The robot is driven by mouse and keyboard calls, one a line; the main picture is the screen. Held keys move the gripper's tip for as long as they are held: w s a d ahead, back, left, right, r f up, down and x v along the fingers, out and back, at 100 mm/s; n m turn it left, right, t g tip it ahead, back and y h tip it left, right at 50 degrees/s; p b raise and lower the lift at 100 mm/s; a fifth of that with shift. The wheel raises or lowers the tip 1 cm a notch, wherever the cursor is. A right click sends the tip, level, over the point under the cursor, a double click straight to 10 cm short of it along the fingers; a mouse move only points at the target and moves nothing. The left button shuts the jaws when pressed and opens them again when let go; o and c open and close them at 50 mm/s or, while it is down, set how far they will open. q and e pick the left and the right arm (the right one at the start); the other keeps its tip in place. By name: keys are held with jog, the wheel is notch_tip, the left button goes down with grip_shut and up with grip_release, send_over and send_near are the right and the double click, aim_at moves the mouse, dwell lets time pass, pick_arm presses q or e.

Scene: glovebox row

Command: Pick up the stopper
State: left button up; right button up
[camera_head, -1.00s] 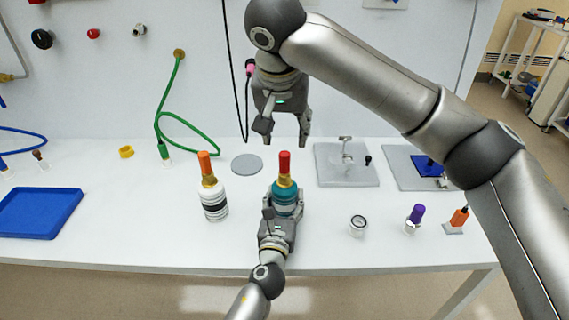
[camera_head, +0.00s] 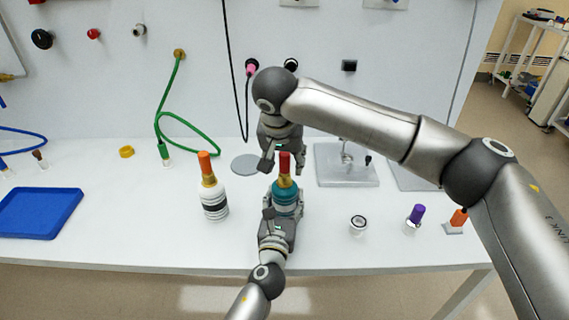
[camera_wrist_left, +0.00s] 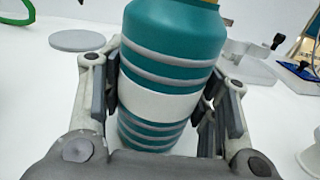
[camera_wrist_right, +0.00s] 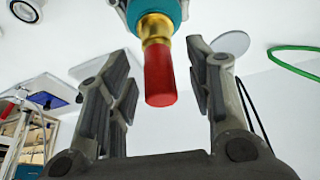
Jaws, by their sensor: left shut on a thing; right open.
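The stopper (camera_head: 284,163) is a red cap over a gold neck, upright in the top of a teal bottle (camera_head: 285,193) with grey and white bands. In the right wrist view the red stopper (camera_wrist_right: 160,75) shows between the open fingers, with space on both sides. My right gripper (camera_head: 281,168) points down over the bottle's top, open and empty, its fingers around the stopper without visible contact. My left gripper (camera_head: 281,212) is shut around the teal bottle's body; in the left wrist view both fingers flank the bottle (camera_wrist_left: 165,75). The bottle's base is partly hidden.
A grey disc (camera_head: 247,164) lies behind, and a grey plate with a fixture (camera_head: 345,178) behind right. A blue tray (camera_head: 40,213) is far left. Small jars (camera_head: 358,224) stand right.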

grip_shut()
dwell(0.3)
notch_tip(320, 180, up, 17)
dwell(1.1)
pick_arm(q)
jog(key=o, duration=1.3)
jog(key=shift+c, duration=0.2)
